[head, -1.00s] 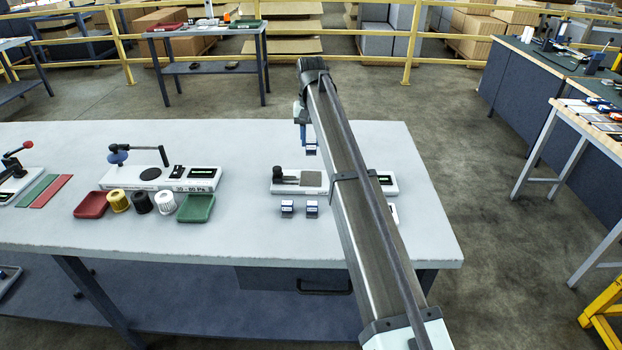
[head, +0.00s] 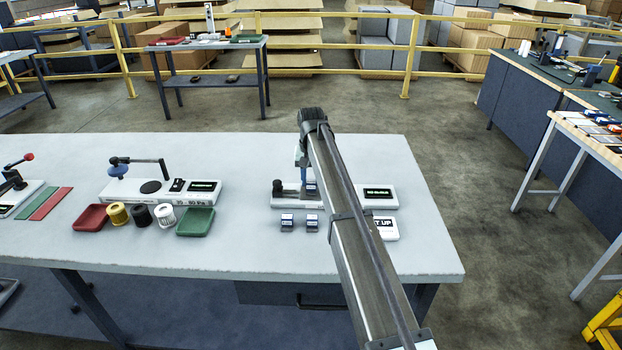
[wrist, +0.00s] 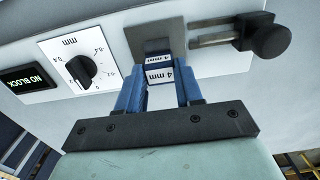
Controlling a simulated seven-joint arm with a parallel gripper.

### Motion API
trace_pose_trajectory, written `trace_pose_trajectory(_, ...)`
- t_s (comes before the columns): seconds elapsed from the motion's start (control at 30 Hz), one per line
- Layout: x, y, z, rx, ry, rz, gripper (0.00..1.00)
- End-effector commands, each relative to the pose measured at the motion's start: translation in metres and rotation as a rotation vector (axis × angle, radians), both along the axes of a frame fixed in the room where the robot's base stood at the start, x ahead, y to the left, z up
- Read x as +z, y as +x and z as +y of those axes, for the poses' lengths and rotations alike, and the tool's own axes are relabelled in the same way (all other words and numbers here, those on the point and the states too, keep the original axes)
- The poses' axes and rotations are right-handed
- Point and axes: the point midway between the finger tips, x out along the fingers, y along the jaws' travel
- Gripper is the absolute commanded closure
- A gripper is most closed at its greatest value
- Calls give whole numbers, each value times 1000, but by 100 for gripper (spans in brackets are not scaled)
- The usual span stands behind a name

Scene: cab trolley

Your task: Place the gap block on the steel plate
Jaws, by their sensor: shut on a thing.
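My gripper (wrist: 160,78) has its blue fingers shut on the gap block (wrist: 158,72), a small white and dark blue block marked "4 mm". The block is over the steel plate (wrist: 142,36), a grey square on the white gauge unit (wrist: 100,25). I cannot tell whether the block touches the plate. In the head view my gripper (head: 304,183) is low at the gauge unit (head: 290,202), with the block (head: 312,188) at the fingertips. My arm hides part of the unit. The unit's display (wrist: 30,78) reads "NO BLOCK".
A black knob with a slotted steel bar (wrist: 265,36) is beside the plate. A dial (wrist: 80,68) is on the other side. Two more blocks (head: 287,222) (head: 312,222) stand in front of the unit. A white sign (head: 386,230) lies to the right.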

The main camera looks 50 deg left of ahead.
Motion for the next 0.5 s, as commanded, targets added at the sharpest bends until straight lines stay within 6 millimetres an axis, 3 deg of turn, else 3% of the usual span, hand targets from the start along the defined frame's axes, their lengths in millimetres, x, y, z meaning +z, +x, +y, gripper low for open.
trace_pose_trajectory(0.37,-3,0,0,0,0,0,97)
trace_pose_trajectory(0.4,-3,0,0,0,0,0,63)
trace_pose_trajectory(0.5,-3,0,0,0,1,-1,53)
